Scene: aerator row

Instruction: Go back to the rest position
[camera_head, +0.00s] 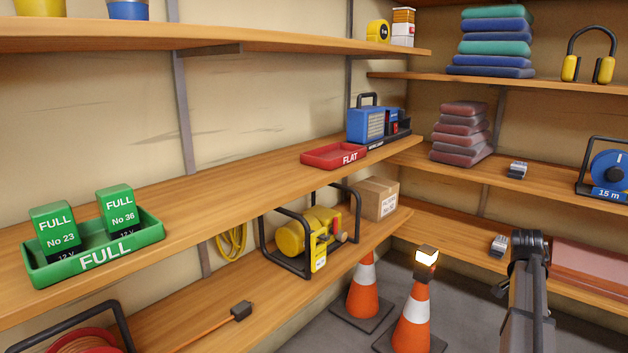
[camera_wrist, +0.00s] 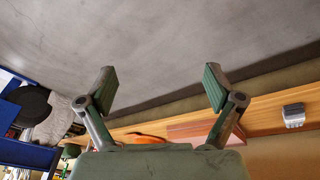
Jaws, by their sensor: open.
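My gripper (camera_wrist: 158,88) is open in the wrist view, its two green-padded fingers wide apart with nothing between them. Beyond the fingers is a plain grey surface. In the head view part of my arm (camera_head: 527,290) shows at the lower right, in front of the lower right shelf; the fingers cannot be made out there. No object is held.
A green FULL tray (camera_head: 100,257) with two green batteries stands on the left middle shelf. A red FLAT tray (camera_head: 318,160) is empty beside a blue radio-like unit (camera_head: 366,125). Orange cones (camera_head: 413,322) stand on the floor left of my arm. Shelves (camera_head: 575,188) line the right wall.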

